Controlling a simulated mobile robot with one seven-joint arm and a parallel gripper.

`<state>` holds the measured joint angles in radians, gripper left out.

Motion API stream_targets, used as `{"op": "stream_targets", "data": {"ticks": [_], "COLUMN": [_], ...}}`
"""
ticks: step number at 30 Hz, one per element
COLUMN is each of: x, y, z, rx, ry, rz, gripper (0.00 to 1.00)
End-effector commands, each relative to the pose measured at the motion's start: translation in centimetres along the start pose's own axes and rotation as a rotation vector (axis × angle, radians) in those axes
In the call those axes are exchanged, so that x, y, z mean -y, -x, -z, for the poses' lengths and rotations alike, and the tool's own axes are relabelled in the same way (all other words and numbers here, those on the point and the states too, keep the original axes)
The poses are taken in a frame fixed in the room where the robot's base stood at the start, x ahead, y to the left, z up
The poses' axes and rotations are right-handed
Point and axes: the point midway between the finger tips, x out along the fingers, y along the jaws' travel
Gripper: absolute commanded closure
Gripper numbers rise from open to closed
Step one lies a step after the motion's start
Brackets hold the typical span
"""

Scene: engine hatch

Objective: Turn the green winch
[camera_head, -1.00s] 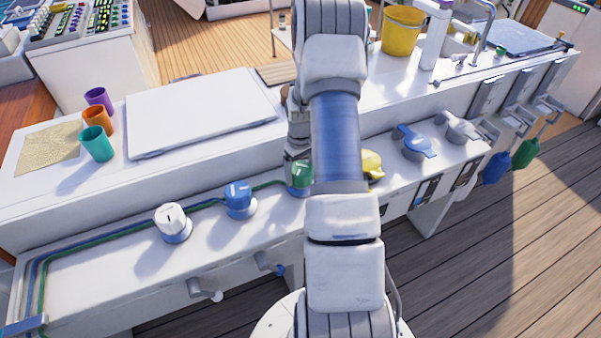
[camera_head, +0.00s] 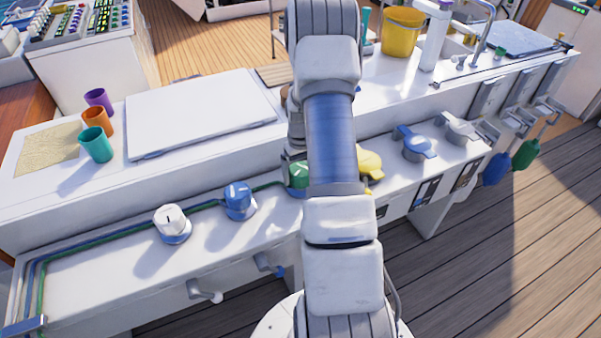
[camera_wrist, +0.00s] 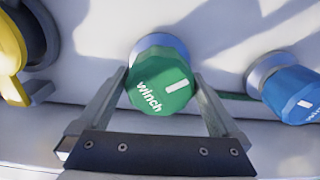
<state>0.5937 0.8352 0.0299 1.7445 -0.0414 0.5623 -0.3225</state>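The green winch knob (camera_wrist: 160,80) has the word "winch" and a white mark on its top. In the wrist view it sits between the two fingers of my gripper (camera_wrist: 161,86), one finger on each side. The fingers stand wide apart, close to the knob's sides; I cannot tell whether they touch it. In the head view the green knob (camera_head: 298,174) shows just left of my arm, partly hidden by it, and my fingers are hidden there.
A blue knob (camera_head: 239,201) and a white knob (camera_head: 171,221) stand to the left on the same ledge. A yellow handle (camera_head: 370,163) is just right of my arm. Blue (camera_head: 415,144) and grey (camera_head: 460,131) handles lie farther right. Cups (camera_head: 96,145) stand on the upper counter.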

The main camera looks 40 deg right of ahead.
Motion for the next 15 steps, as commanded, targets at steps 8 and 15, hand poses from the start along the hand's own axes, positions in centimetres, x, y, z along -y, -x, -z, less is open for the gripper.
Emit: {"op": "stream_targets", "data": {"ticks": [8,15], "x": [0.0,0.0], "y": [0.2,3.9], "z": [0.0,0.1], "rx": [-0.001,-0.003], "ry": [0.001,0.001], "rz": [0.000,-0.001], "gripper": [0.00,0.00]}}
